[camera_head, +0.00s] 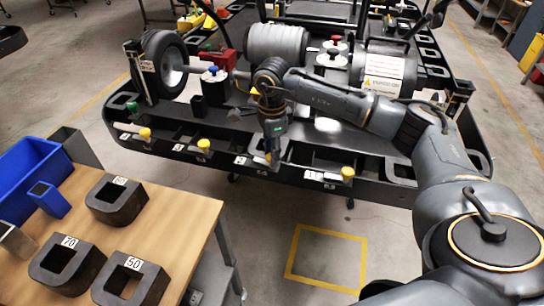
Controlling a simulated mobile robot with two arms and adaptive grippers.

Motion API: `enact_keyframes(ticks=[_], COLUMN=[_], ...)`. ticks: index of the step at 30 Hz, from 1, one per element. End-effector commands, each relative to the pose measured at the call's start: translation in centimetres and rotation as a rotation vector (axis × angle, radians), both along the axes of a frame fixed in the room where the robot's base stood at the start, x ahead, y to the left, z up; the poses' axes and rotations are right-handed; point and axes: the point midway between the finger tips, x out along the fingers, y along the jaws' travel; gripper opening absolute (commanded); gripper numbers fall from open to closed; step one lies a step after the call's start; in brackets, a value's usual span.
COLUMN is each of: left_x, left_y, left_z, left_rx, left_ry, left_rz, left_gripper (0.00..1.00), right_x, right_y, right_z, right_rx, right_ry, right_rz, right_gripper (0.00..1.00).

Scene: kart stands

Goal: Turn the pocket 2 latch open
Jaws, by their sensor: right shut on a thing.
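The dark kart stand (388,192) has a row of pockets along its front edge, with yellow-knobbed latches. My right gripper (272,148) points down at the front edge, between the second and fourth knobs from the left. It is shut on the third latch (268,157), and only a bit of yellow shows at its fingertips. The small pocket labels are too small to read surely. How far this latch is turned is hidden by the gripper. My left gripper is not in view.
Other yellow knobs are at left (145,132), centre-left (204,144) and right (347,172). A wheel (165,65) and grey cylinders (277,42) stand on the kart. A wooden table (185,215) holds dark numbered blocks (117,200) and a blue bin (25,170).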

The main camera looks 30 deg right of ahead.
Motion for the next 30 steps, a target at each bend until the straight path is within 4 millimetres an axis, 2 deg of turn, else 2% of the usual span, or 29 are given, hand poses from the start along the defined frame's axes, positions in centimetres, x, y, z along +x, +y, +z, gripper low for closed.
enact_keyframes(ticks=[9,27,28,30], left_x=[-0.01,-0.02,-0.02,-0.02], left_y=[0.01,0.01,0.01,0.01], left_z=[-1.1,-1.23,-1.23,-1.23], left_rx=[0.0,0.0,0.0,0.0], left_ry=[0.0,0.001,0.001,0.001], left_rz=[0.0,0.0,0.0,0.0], left_gripper=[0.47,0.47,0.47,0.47], right_x=[0.06,0.06,0.06,0.06], right_y=[0.0,0.0,0.0,0.0], right_z=[0.01,0.12,0.12,0.11], right_rx=[0.001,0.0,0.0,0.0], right_ry=[-0.002,-0.003,-0.003,-0.003], right_rz=[0.14,0.175,0.175,0.174], right_gripper=[0.0,0.0,0.37,0.51])
